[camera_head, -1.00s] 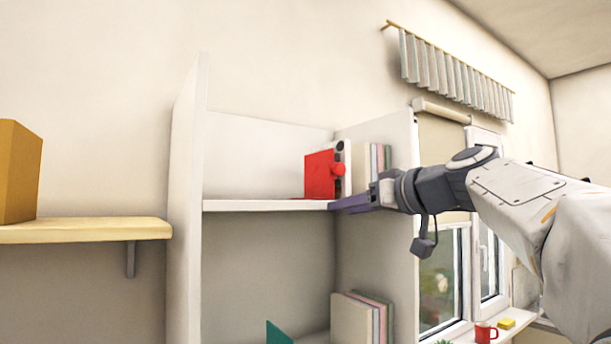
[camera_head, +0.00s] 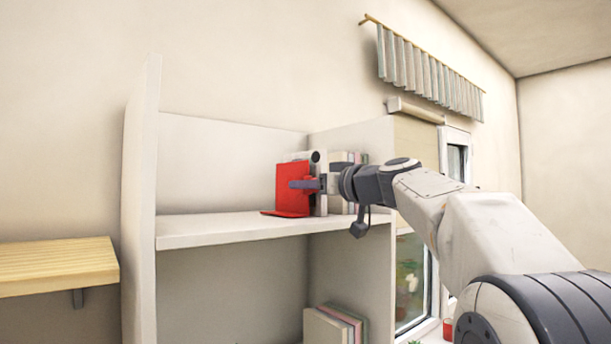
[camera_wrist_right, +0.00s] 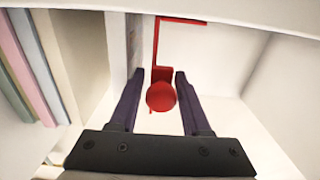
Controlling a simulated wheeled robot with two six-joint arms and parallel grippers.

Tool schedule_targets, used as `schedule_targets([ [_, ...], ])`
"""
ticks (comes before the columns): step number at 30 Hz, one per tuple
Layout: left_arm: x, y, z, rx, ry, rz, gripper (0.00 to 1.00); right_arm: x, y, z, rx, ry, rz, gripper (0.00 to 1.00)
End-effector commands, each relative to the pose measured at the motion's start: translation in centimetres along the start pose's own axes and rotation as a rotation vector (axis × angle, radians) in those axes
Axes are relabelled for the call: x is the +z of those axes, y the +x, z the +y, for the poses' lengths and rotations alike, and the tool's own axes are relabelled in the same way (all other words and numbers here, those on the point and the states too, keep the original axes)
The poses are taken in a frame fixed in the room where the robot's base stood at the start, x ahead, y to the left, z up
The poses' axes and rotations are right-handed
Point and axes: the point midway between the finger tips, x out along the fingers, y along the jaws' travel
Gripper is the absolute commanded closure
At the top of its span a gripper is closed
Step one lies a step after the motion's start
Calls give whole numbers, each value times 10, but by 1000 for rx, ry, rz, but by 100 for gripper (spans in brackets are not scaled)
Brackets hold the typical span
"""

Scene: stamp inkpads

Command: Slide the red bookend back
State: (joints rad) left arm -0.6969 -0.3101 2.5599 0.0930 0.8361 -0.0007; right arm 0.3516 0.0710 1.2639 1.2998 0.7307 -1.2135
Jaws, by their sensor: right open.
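The red bookend (camera_head: 290,200) stands upright on the upper shelf of the white bookcase, its base plate lying flat on the shelf to its left. In the right wrist view the bookend (camera_wrist_right: 157,42) shows as a thin red outline with a round red knob (camera_wrist_right: 161,97) towards the camera. My right gripper (camera_head: 299,184) is in front of the bookend and hides its knob in the head view. In the right wrist view my right gripper (camera_wrist_right: 155,73) is open, with the knob between its two dark fingers; contact cannot be told. My left gripper is out of view.
Several books (camera_head: 345,158) stand right of the bookend against the bookcase's side wall; they also show at left in the wrist view (camera_wrist_right: 30,65). The upper shelf (camera_head: 200,232) is clear left of the bookend. More books (camera_head: 335,325) stand below.

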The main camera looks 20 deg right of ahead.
Motion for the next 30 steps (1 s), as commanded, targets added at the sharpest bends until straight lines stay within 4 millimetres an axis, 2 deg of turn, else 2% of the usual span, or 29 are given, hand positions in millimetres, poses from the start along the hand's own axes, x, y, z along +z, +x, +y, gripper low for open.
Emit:
schedule_targets([
  [10, 0, -2, 0, 0, 1, 0, 50, 1, 6, -2, -1, 0, 0, 53],
  [11, 0, -2, 0, 0, 1, 0, 50, 1, 6, -1, -1, 0, 0, 60],
  [12, 0, -2, 0, 0, 1, 0, 50, 1, 6, -1, -1, 0, 0, 76],
  [14, 0, -2, 0, 0, 1, 0, 50, 1, 6, -1, -1, 0, 0, 98],
  [30, 0, -2, 0, 0, 1, 0, 50, 0, 6, -1, -1, 0, 0, 100],
])
